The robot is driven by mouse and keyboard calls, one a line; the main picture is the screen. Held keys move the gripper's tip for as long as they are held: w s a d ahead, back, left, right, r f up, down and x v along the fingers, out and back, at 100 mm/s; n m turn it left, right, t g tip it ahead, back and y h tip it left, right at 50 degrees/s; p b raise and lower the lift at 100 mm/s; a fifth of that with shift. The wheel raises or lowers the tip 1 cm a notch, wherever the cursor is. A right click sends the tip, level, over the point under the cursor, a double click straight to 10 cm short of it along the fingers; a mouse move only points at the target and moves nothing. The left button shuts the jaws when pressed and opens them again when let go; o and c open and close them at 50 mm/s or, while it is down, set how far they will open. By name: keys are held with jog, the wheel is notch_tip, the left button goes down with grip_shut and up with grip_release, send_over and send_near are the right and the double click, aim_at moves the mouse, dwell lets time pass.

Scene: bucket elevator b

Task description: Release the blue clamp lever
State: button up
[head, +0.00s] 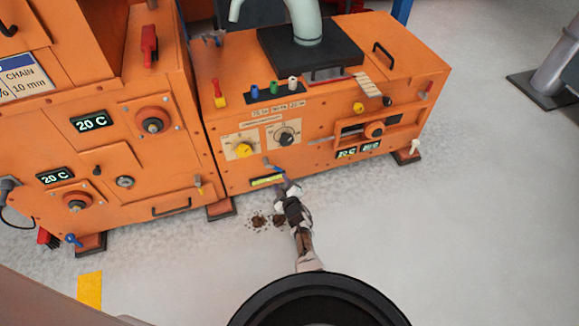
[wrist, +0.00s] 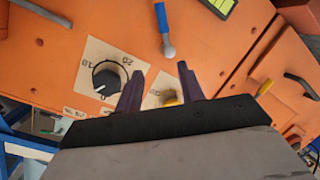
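The blue clamp lever (wrist: 162,17) shows in the wrist view at the top centre, with a blue handle and a rounded silver end. In the head view the lever (head: 274,167) is small on the orange machine's lower front, just above a yellow-green level strip (head: 267,181). My gripper (wrist: 158,75) is open, its two dark fingers apart with nothing visible between them. The lever lies beyond the fingertips in the wrist view, apart from them in the picture. In the head view my gripper (head: 284,182) is close to the lever; contact there is too small to tell.
A black dial (wrist: 107,78) on a pale plate is near the left finger in the wrist view. A yellow knob (head: 243,150) sits left of the black dial on the front panel. Brown debris (head: 259,221) lies on the floor. Open floor stretches to the right.

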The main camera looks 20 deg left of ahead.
aim_at(278, 170)
notch_tip(278, 170, down, 3)
jog(key=d, duration=0.3)
jog(key=shift+h, duration=0.3)
jog(key=shift+s+a+b+x, duration=0.15)
jog(key=shift+b+x, duration=3.2)
jog(key=shift+b, duration=0.2)
jog(key=shift+s+a+b+x, duration=0.1)
jog(key=shift+a+b+x, duration=0.05)
jog(key=shift+b+x, duration=3.3)
jog(key=shift+s, duration=0.1)
jog(key=shift+f, duration=0.1)
grip_shut()
